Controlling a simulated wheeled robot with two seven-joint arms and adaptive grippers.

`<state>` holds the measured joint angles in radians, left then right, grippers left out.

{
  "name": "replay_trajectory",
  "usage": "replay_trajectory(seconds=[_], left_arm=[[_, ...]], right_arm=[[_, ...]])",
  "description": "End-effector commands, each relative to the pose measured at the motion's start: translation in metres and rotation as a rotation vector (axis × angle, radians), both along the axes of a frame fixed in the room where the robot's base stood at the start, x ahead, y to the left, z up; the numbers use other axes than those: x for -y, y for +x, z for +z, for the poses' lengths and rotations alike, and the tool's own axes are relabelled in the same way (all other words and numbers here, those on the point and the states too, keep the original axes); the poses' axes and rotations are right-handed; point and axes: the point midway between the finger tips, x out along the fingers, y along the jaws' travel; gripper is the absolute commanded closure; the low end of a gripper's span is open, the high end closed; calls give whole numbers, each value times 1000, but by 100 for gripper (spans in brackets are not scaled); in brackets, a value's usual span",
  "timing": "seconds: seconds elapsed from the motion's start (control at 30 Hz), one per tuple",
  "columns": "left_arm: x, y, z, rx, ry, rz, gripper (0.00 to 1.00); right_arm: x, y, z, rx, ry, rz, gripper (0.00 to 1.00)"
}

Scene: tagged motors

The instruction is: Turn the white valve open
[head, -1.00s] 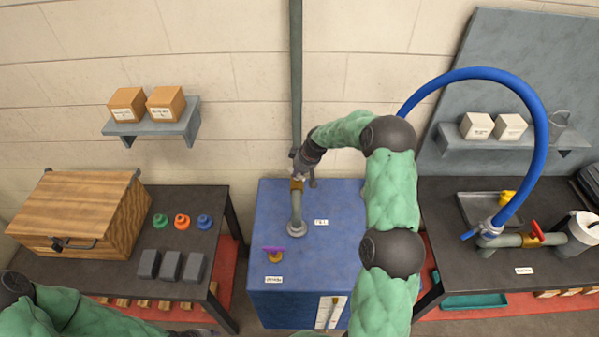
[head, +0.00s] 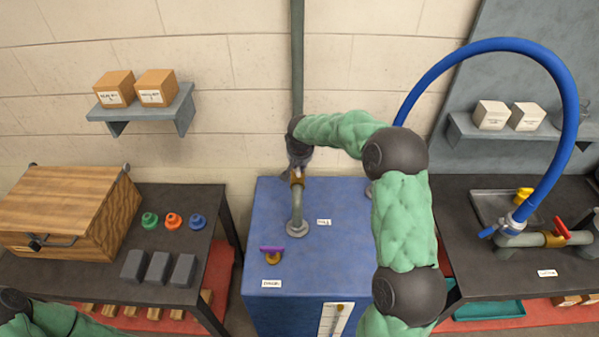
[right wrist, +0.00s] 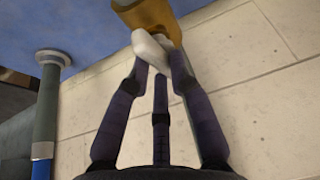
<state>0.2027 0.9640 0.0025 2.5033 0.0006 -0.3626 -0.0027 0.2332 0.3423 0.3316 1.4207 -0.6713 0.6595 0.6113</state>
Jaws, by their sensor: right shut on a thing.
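The white valve handle (right wrist: 152,50) shows in the right wrist view on a brass valve body (right wrist: 147,14). My right gripper (right wrist: 160,66) is shut on this handle, with its fingers on either side of it. In the head view the brass body (head: 297,181) sits at the top of a grey pipe (head: 297,208) rising from a blue cabinet (head: 345,205). My right gripper (head: 299,165) comes to it from the wall side and hides the handle there. My left forearm shows at the bottom left, but its gripper is out of view.
A purple-handled valve (head: 272,254) is on the cabinet's front left. A left table holds a wooden box (head: 60,205), coloured knobs and dark blocks. A right table (head: 500,283) carries a red-handled valve (head: 562,229) and a blue hose (head: 569,110). A vertical pipe (head: 297,60) runs up the wall.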

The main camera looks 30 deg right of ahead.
Motion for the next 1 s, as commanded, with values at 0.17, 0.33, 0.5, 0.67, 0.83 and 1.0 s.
replay_trajectory(seconds=[0.17, 0.33, 0.5, 0.67, 0.83, 1.0], left_arm=[[0, 0, -17, 0, 0, 0, 60], [0, 0, -22, 0, 0, 0, 60], [0, 0, -23, 0, 0, 0, 60], [0, 0, -23, 0, 0, 0, 60], [0, 0, -23, 0, 0, 0, 60], [0, 0, -23, 0, 0, 0, 60]], right_arm=[[-2, 2, -2, 5, 1, -64, 100], [-2, 2, -1, 5, 2, -100, 100], [-1, 2, 0, 5, 2, -113, 100], [-1, 2, 1, 5, 2, -115, 100], [-1, 2, 1, 7, 2, -116, 100], [-1, 1, 1, 3, 2, -116, 54]])
